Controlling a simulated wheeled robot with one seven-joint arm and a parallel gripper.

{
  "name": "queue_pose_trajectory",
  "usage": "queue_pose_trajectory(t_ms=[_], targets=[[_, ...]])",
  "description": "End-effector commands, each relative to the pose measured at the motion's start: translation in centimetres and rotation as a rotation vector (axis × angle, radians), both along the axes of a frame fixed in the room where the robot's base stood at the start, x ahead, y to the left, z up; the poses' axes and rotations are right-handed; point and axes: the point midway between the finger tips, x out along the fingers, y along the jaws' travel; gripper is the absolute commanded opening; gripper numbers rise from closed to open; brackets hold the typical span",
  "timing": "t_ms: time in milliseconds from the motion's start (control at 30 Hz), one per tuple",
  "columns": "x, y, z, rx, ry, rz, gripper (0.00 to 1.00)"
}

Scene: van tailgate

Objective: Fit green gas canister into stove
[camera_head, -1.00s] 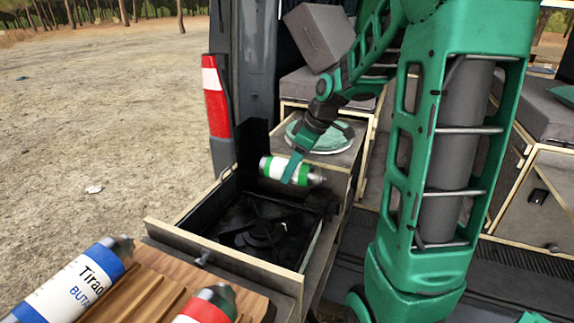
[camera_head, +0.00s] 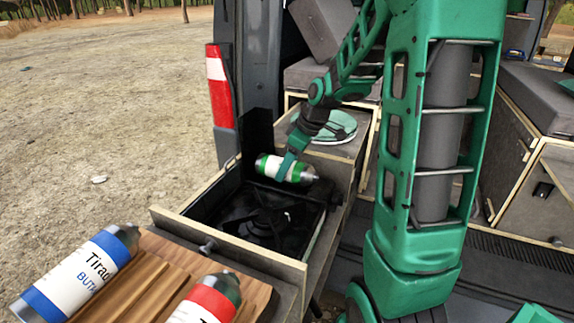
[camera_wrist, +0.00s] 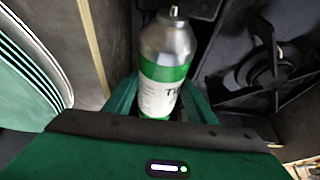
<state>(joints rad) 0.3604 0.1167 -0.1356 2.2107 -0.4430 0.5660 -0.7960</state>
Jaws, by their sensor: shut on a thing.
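The green gas canister (camera_head: 286,169), white with green bands and a bare metal nozzle end, lies sideways in my gripper (camera_head: 285,172). My gripper is shut around its middle. In the wrist view the canister (camera_wrist: 165,75) sits between the fingers with its metal tip pointing away. The black stove (camera_head: 262,222) lies in an open drawer, its burner in the middle. The canister is at the stove's far edge, near the upright black lid (camera_head: 256,135). Whether it touches the stove, I cannot tell. The burner also shows at right in the wrist view (camera_wrist: 268,62).
A blue-banded canister (camera_head: 82,272) and a red-banded canister (camera_head: 212,300) lie on a slatted wooden board (camera_head: 150,287) at the near left. Round green items (camera_head: 334,127) rest on the counter behind the canister. Drawer walls enclose the stove.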

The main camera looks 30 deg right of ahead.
Motion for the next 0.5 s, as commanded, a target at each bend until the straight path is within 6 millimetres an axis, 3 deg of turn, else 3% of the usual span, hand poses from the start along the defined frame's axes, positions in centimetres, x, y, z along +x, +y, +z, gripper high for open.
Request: queue_pose_trajectory(t_ms=[367,500], targets=[[0.9,0.6,-1.6,0.000,0.000,-0.001,0.19],[1.0,0.7,-2.4,0.001,0.003,0.000,0.02]])
